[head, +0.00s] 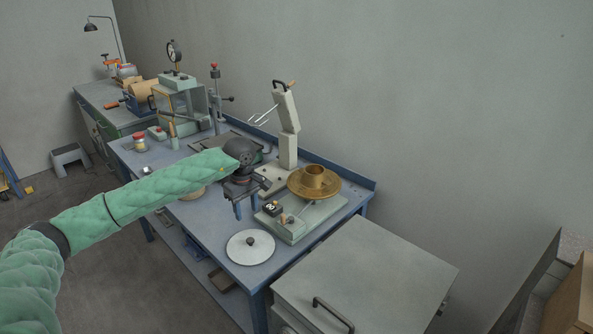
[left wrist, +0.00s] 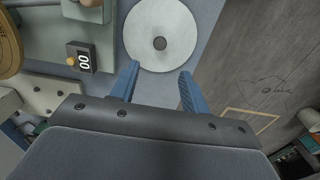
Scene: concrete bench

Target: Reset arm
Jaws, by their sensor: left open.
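My left arm, in a green padded sleeve, reaches in from the left in the head view. My right gripper is in neither view.
Right of the gripper stands a grey-green device with a brass bowl (head: 314,182) and a small counter (head: 272,208). The lever press (head: 287,125) stands behind. A glass-sided cabinet (head: 180,104) is farther back. A grey cabinet (head: 365,275) stands at the front right.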

